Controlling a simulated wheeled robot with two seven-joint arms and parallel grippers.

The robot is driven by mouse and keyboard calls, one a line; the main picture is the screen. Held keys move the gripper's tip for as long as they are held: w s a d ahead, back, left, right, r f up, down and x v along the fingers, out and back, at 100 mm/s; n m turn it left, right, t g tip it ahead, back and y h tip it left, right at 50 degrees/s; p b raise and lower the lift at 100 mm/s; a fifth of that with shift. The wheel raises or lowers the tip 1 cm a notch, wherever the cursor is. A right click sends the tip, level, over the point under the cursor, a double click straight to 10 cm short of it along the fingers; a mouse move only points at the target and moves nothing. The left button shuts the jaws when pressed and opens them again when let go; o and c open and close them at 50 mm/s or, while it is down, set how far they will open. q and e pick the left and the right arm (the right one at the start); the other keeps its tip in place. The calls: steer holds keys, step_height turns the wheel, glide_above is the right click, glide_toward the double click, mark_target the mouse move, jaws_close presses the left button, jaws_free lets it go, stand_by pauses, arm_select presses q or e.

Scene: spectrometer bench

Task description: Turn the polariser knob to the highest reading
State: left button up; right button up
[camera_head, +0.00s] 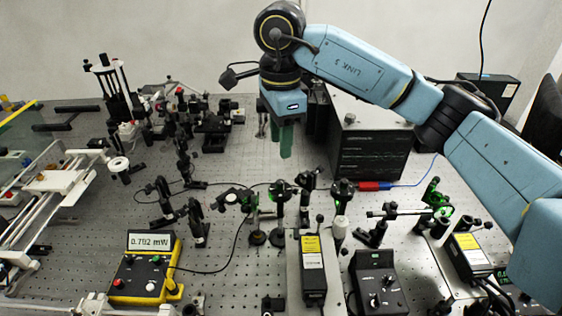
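The power meter (146,270) is a yellow and black box at the front left. Its lit display (151,240) reads about 0.70 mW, the last digits not sharp. A row of black post mounts, some lit green, stands at the middle; one such mount (280,199) is near the centre. I cannot tell which mount bears the polariser knob. My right gripper (285,140) hangs from the blue arm, pointing down above the rear middle of the bench, apart from these mounts. One green finger shows clearly; its opening is not clear. My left gripper is not in view.
A large black box (370,150) stands behind my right arm. Black and yellow boxes, one of them the labelled box (312,270), stand at the front. A white rail frame (60,185) fills the left. Bare perforated bench (240,165) lies in the middle.

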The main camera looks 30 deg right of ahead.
steer(key=shift+r, duration=1.75)
